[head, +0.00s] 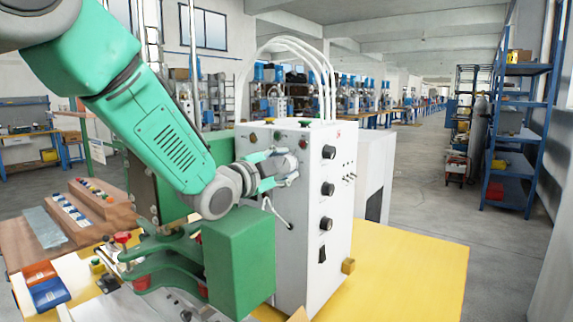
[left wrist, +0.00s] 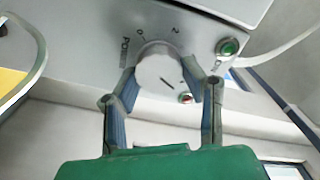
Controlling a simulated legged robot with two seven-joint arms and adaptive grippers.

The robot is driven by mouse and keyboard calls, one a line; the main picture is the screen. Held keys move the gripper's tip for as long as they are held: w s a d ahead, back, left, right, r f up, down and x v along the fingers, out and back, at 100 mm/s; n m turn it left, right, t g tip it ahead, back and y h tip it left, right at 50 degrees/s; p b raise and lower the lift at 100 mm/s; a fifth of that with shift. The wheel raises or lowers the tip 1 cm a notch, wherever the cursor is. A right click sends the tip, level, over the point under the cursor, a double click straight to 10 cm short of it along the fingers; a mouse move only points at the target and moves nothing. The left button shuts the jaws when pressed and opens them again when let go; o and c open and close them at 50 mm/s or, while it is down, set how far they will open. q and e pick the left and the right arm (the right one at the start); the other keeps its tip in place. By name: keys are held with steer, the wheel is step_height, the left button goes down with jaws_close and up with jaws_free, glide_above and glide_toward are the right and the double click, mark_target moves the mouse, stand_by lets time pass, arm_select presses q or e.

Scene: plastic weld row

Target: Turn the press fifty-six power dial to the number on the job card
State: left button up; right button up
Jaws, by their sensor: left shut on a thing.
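The white control box (head: 292,210) of the press stands on a yellow table, with my left gripper (head: 284,168) at its near face. In the left wrist view the power dial (left wrist: 158,68) is a round pale knob with a dark pointer line. "Power" and the numbers 0 and 2 show beside it; other markings are hidden or blurred. The fingers of my left gripper (left wrist: 165,90) are shut on the dial, one on each side. In the head view the gripper hides the dial. No readable job card shows. My right gripper is not in view.
Black knobs (head: 329,152) and a black switch (head: 322,254) line the box's right face. A green lamp (left wrist: 228,46) and a red lamp (left wrist: 185,98) sit near the dial. The green press block (head: 238,262) stands below my arm. The yellow table (head: 415,270) is clear at right.

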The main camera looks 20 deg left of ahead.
arm_select(q)
steer(key=n, duration=0.4)
steer(key=shift+a+f+p, duration=0.15)
steer(key=shift+f+p, duration=0.1)
steer(key=shift+p, duration=0.1)
steer(key=shift+f+n, duration=0.1)
steer(key=shift+n, duration=0.5)
steer(key=shift+f+n, duration=0.1)
steer(key=shift+n, duration=0.2)
steer(key=o, duration=1.1)
steer(key=shift+s, duration=0.1)
steer(key=shift+o, duration=0.2)
steer(key=shift+a+r, duration=0.15)
steer(key=shift+r, duration=0.1)
steer(key=shift+s+a, duration=0.1)
steer(key=shift+s, duration=0.1)
steer(key=v, duration=1.1)
steer(key=shift+s+f, duration=0.1)
